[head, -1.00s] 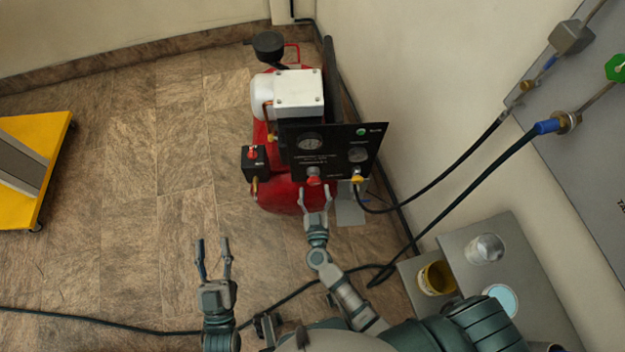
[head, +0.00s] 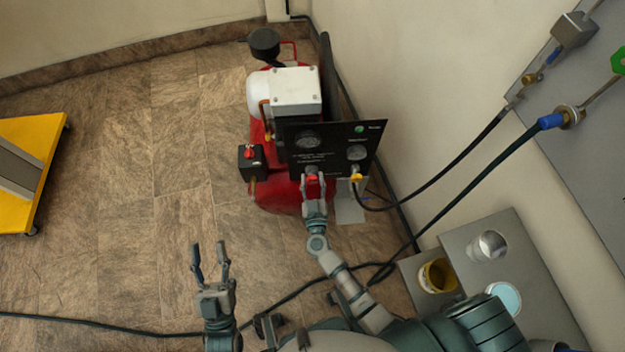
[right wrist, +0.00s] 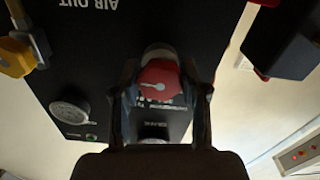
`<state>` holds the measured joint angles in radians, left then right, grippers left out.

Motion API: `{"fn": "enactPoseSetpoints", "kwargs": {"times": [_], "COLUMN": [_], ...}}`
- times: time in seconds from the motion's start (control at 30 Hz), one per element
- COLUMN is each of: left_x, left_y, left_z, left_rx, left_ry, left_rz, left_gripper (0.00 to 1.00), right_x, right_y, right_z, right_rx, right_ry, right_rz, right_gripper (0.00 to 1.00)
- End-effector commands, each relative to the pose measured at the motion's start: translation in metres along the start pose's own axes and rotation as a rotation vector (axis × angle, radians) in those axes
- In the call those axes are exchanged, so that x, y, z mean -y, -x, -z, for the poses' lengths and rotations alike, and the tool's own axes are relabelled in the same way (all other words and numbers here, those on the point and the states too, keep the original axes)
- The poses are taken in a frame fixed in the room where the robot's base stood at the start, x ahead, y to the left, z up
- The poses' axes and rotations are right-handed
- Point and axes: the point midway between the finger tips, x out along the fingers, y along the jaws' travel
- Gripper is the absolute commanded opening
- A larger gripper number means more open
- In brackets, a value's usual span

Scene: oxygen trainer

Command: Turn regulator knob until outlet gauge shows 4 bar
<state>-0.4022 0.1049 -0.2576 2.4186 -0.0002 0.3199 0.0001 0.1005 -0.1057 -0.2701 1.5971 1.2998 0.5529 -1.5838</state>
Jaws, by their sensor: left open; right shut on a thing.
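The red regulator knob (head: 312,176) is on the lower part of a black panel (head: 337,133) on the red compressor. In the right wrist view the knob (right wrist: 159,84) has a pale pointer mark and sits between the fingers. My right gripper (head: 314,183) is shut on the knob. Two round gauges show on the panel, one at the left (head: 307,141) and one at the right (head: 357,153). Their needles are too small to read. My left gripper (head: 209,262) is open and empty above the floor.
A yellow outlet fitting (head: 356,176) with a black hose is right of the knob. A black box with a red switch (head: 251,157) is at the left. Paint cans (head: 437,276) stand on a grey surface at the lower right. A yellow cart (head: 30,145) is at far left.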

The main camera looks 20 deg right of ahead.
Motion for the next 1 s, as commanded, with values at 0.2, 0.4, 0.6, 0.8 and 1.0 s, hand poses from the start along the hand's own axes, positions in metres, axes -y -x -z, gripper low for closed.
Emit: {"fn": "enactPoseSetpoints", "kwargs": {"times": [0.2,0.4,0.6,0.8,1.0], "left_x": [0.001,0.003,0.006,0.009,0.010], "left_y": [-0.001,0.000,0.005,0.012,0.016], "left_z": [-0.007,-0.021,-0.040,-0.053,-0.060], "left_rx": [0.058,0.184,0.328,0.427,0.481], "left_ry": [-0.003,-0.013,-0.022,-0.028,-0.031], "left_rz": [0.002,0.005,0.011,0.016,0.019], "left_gripper": [0.45,0.45,0.45,0.45,0.45], "right_x": [0.001,0.001,0.001,0.002,0.001], "right_y": [0.000,0.000,0.000,0.001,0.001], "right_z": [0.001,0.003,0.002,0.001,-0.001], "right_rx": [0.000,0.000,0.001,0.003,0.003], "right_ry": [-0.047,-0.165,-0.333,-0.499,-0.636], "right_rz": [0.002,0.003,0.003,0.004,0.003], "right_gripper": [0.09,0.09,0.09,0.09,0.09]}}
